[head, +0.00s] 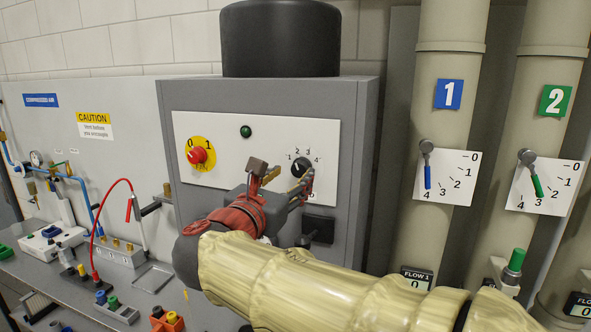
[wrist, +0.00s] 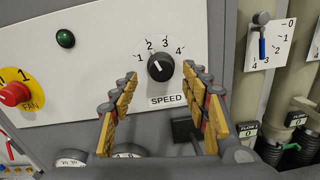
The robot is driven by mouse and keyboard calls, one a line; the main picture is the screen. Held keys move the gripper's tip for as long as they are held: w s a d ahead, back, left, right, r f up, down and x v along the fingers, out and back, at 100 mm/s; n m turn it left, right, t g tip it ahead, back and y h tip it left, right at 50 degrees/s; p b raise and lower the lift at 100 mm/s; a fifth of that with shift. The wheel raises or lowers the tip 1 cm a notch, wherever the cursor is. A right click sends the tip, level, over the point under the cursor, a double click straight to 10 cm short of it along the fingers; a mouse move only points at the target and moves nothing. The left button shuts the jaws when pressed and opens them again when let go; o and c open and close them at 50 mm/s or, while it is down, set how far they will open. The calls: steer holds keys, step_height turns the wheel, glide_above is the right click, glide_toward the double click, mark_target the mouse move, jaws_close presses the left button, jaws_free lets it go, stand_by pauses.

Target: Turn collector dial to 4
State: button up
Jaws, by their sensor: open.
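The dial is a black round knob (wrist: 160,67) on a white panel, with numbers 1 to 4 around it and the label SPEED below. Its pale mark points up and slightly left, near 2. It also shows in the head view (head: 300,167), partly beside my fingers. My gripper (wrist: 162,76) is open and empty, with one finger to each side of the knob in the wrist view. In the head view my gripper (head: 284,177) is close in front of the panel, its fingertips just below and left of the knob. I see no contact with the knob.
A red FAN switch (head: 197,155) and a green lamp (head: 246,131) are left of the dial on the panel (head: 225,130). A dark square box (head: 319,228) sits below. Pipes with numbered levers (head: 427,160) stand right; a cluttered bench lies left.

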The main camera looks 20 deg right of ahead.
mark_target(298, 171)
steer(key=shift+p+x, duration=0.35)
steer(key=shift+x, duration=1.3)
steer(key=shift+c, duration=0.6)
steer(key=c, duration=1)
